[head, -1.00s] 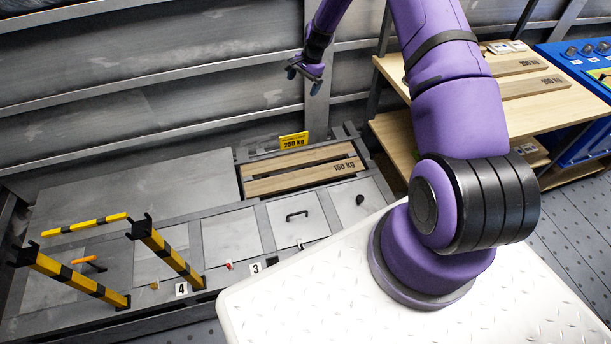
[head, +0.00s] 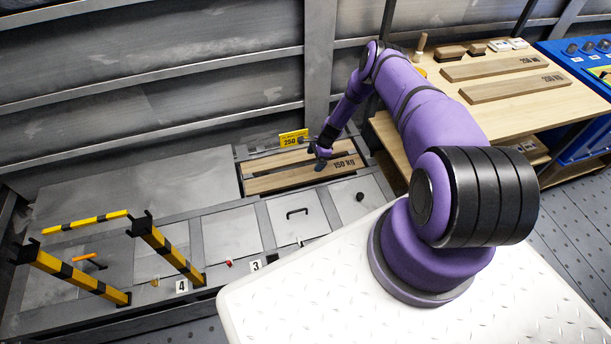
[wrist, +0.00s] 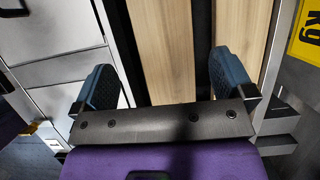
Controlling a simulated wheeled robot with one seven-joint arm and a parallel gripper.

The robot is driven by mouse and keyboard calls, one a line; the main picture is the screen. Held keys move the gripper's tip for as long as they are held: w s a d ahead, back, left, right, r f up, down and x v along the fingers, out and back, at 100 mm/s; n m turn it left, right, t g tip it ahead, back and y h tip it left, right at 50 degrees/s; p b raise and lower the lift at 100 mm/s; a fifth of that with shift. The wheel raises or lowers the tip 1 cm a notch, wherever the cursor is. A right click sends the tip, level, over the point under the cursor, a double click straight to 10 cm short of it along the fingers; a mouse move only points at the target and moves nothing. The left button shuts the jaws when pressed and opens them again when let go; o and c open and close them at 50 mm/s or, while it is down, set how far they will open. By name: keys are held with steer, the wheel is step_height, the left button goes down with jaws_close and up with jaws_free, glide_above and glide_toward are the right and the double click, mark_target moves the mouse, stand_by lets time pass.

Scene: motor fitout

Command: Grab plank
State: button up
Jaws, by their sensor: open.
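Two light wooden planks lie side by side in a grey recessed bay. The front plank (head: 280,182), marked 150 kg, also shows in the wrist view (wrist: 168,45). The rear plank (head: 272,162) lies behind it and shows at right in the wrist view (wrist: 243,25). My gripper (head: 320,164) is over the planks near their right part, hiding a little of them. In the wrist view my gripper (wrist: 162,65) is open and empty, its fingers appearing on either side of the front plank. The right finger overlaps the rear plank. I cannot tell its exact height.
A yellow 250 sign (head: 293,138) stands behind the bay. Grey lidded compartments (head: 232,232) run along the front. Yellow-black posts (head: 75,276) stand at left. A wooden shelf (head: 540,105) at right holds two more planks marked 250 kg and small items.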

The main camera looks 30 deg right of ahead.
mark_target(306, 173)
steer(key=shift+x, duration=4.75)
steer(key=shift+w+a, duration=0.1)
steer(key=shift+w, duration=0.05)
steer(key=shift+r, duration=0.1)
steer(key=c, duration=1)
steer(key=shift+r, duration=0.15)
